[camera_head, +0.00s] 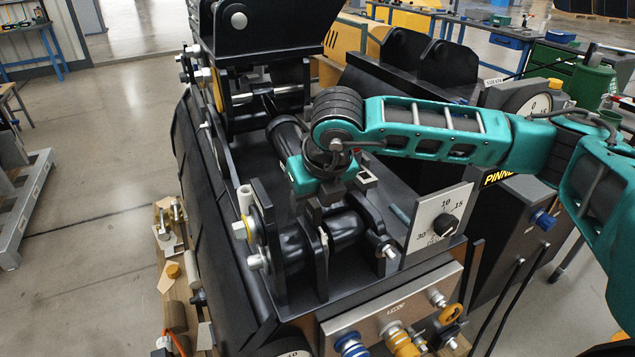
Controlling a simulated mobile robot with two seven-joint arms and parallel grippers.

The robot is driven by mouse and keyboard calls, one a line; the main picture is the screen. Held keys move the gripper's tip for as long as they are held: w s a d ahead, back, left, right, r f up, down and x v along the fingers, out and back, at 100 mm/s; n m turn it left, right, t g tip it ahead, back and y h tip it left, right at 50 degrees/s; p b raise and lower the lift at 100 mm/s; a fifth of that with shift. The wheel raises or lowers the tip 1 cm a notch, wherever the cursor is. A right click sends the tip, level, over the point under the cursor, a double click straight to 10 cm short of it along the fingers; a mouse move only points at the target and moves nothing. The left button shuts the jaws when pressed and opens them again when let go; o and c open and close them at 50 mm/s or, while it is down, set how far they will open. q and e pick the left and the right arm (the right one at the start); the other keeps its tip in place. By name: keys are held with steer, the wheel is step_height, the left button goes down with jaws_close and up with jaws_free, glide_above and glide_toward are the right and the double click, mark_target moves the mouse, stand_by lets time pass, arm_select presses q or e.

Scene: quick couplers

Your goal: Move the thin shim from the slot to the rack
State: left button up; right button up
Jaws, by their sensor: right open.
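My right gripper (322,203) is open. It points down over the black coupler (342,228), close to the upright black plates around its pin. My arm comes in from the right and hides part of the coupler behind it. I cannot make out the thin shim; the narrow gaps between the plates (318,255) under the gripper are dark and partly covered. I cannot tell for sure which thing is the rack. My left gripper is not in view.
A white dial plate (438,218) stands right of the coupler. Hose fittings in blue and yellow (402,342) stick out at the front. A wooden pallet (180,287) with loose small parts lies along the left side.

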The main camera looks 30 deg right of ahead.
steer(key=shift+w+f, duration=0.15)
steer(key=shift+f, duration=0.35)
jaws_close()
stand_by(0.5)
steer(key=shift+r, duration=0.1)
